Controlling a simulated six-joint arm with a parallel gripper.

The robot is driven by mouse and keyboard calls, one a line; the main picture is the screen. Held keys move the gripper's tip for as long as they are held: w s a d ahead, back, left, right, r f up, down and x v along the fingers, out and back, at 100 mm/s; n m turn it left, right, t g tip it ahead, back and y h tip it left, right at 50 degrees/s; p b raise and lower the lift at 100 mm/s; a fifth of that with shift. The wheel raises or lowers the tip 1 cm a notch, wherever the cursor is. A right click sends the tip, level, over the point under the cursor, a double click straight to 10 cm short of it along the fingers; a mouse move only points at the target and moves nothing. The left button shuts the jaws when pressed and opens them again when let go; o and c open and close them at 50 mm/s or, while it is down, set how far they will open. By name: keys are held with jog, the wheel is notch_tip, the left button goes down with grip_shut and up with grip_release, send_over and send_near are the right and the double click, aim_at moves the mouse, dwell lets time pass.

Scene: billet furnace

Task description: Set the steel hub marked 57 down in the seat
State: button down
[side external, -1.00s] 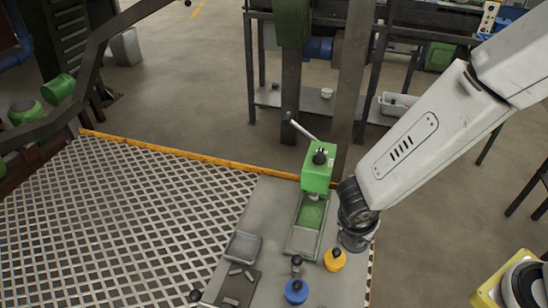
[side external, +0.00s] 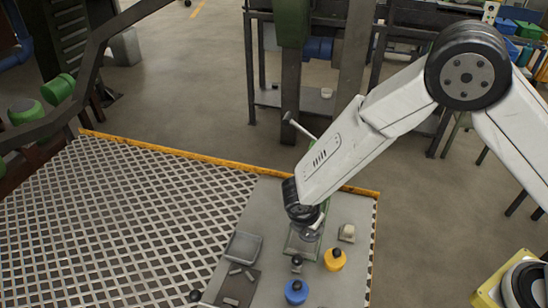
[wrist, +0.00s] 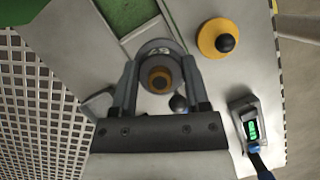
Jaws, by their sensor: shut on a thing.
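The held hub (wrist: 158,48) is a grey steel ring with a two-digit mark on its rim, which looks like 43 or 49 but is too blurred to read surely. A brown-orange centre shows within it. My gripper (wrist: 161,72) has its two fingers shut on the hub's sides. In the side view, my gripper (side external: 306,230) is over the grey bench (side external: 340,288), at the near end of the green press's base (side external: 292,245). The arm hides most of that press. I cannot make out the seat or the gap below the hub.
A yellow disc with a black knob (side external: 335,260) and a blue one (side external: 296,291) stand on the bench near my gripper. A grey tray (side external: 243,247) lies left. A small meter with a green display (wrist: 251,128) is at the right in the wrist view. Metal mesh (side external: 130,225) borders the bench.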

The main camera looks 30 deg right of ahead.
jog(key=shift+w+a+f, duration=0.1)
jog(key=shift+w+f, duration=0.3)
jog(key=shift+f, duration=0.05)
jog(key=shift+w+a+f, duration=0.1)
jog(key=shift+w+f, duration=0.15)
jog(key=shift+f, duration=1.55)
jog(key=shift+f, duration=0.15)
jog(key=shift+c, duration=0.3)
grip_release()
jog(key=v, duration=1.2)
